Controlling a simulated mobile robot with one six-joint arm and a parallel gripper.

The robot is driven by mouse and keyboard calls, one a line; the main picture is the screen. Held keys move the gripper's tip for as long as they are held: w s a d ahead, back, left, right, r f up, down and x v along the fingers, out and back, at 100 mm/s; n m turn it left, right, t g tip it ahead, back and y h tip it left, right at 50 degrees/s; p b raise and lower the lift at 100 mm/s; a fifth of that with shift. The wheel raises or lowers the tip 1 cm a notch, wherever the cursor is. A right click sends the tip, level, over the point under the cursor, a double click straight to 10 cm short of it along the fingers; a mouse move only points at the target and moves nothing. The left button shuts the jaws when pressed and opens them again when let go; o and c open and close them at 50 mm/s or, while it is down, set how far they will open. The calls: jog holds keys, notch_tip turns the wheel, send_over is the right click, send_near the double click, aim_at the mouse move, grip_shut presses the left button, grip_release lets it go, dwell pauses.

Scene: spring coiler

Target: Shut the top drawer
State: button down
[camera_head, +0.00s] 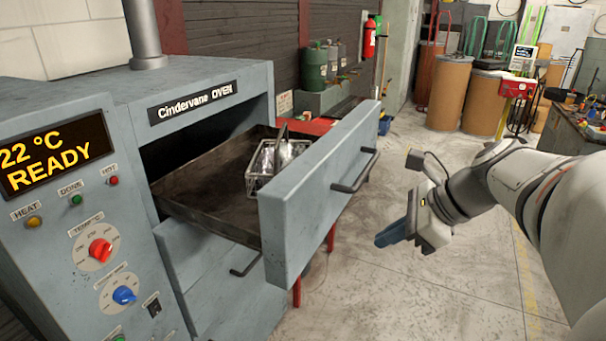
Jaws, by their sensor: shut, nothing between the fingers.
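The top drawer (318,196) of the grey-blue oven (190,82) is pulled well out. Its front panel stands away from the dark oven opening, and a dark bar handle (356,172) is on its outer face. Inside the drawer's dark tray (205,190) sits a wire basket (262,172) with shiny metal pieces. My gripper (380,242) is shut and empty. It is in the air to the right of the drawer front, pointing left, apart from the panel and handle.
A lower drawer (225,295) with its own handle (245,264) is beneath the top one. The control panel (85,215) is at left. A red stand (312,124) is behind the drawer. Brown drums (452,92) stand at the back. The concrete floor (420,300) at right is clear.

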jog(key=w+d+m, duration=0.1)
jog(key=m, duration=0.1)
send_near(318, 244)
notch_tip(318, 244, down, 5)
jog(key=a, duration=0.2)
jog(key=shift+w+a+r+t+y+p, duration=0.15)
jog(key=shift+w+a+t+y+p, duration=0.25)
jog(key=shift+w+a, duration=0.25)
jog(key=shift+w+d, duration=0.1)
jog(key=shift+w, duration=0.05)
